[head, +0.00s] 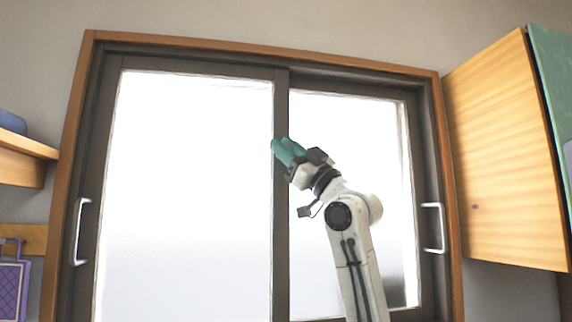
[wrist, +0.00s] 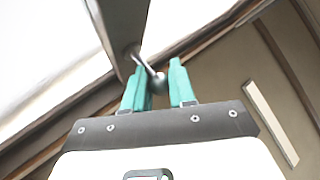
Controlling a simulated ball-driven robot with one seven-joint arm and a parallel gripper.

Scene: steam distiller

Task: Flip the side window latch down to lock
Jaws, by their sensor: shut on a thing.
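The window latch shows in the wrist view as a thin metal lever with a round knob (wrist: 157,82), coming off the dark window frame bar (wrist: 124,22). My gripper (wrist: 160,84) has teal fingers, one on each side of the knob, shut on it. In the head view my gripper (head: 281,148) reaches the dark middle post of the sliding window (head: 281,230), at its upper part. There the fingers hide the latch. Whether the lever points up or down is hard to tell.
The window has a left pane (head: 185,190) and a right pane (head: 345,120), with a left handle (head: 81,232) and a right handle (head: 434,228). A wooden cabinet (head: 505,160) stands out at the right. A shelf (head: 22,160) and a purple board (head: 10,285) are at the left.

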